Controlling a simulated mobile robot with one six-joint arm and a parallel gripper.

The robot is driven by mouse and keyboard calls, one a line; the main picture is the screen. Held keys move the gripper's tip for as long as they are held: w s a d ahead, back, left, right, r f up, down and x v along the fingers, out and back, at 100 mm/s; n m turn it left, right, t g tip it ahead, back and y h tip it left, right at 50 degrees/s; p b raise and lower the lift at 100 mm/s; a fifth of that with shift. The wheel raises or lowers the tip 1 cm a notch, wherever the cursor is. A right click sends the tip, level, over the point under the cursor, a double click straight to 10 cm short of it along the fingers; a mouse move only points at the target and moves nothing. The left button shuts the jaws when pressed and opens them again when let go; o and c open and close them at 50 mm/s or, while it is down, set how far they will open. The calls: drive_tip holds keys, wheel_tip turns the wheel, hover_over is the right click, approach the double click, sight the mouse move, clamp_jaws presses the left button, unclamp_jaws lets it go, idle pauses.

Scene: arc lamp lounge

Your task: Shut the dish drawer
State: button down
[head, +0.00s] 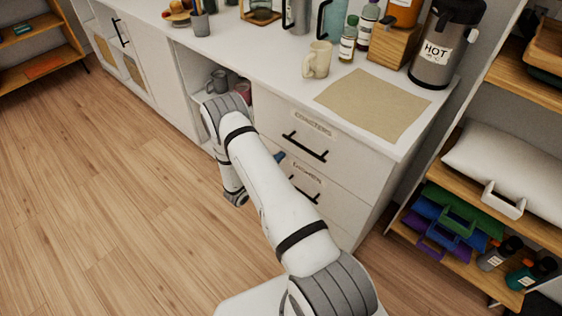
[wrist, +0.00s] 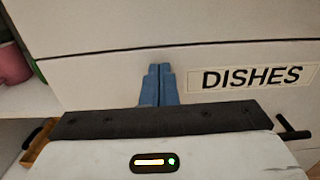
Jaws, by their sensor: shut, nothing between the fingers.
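The dish drawer (wrist: 105,82) fills the middle of the wrist view, with a white label (wrist: 252,77) reading DISHES on its front. Its dark bar handle (wrist: 290,130) shows at the right. My gripper (wrist: 159,72) is shut and empty, its blue fingers together against or just in front of the drawer's face, left of the label. In the head view the drawer front (head: 310,181) is partly hidden behind my arm, and a blue bit of my gripper (head: 280,156) shows beside it. The drawer looks about flush with the front above; a small gap cannot be ruled out.
The upper drawer (head: 325,146) sits above it. An open cubby left of the drawers holds a grey mug (head: 217,82) and a pink mug (head: 243,90). The countertop holds a cream mug (head: 318,60), bottles and a HOT dispenser (head: 440,48). Wood floor at left is clear.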

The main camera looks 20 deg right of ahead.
drive_tip(key=shift+w+d+r, duration=0.1)
drive_tip(key=shift+d+r, duration=0.1)
drive_tip(key=shift+d, duration=0.3)
drive_tip(key=v, duration=1.5)
drive_tip(key=shift+w+f, duration=0.2)
drive_tip(key=shift+a, duration=0.1)
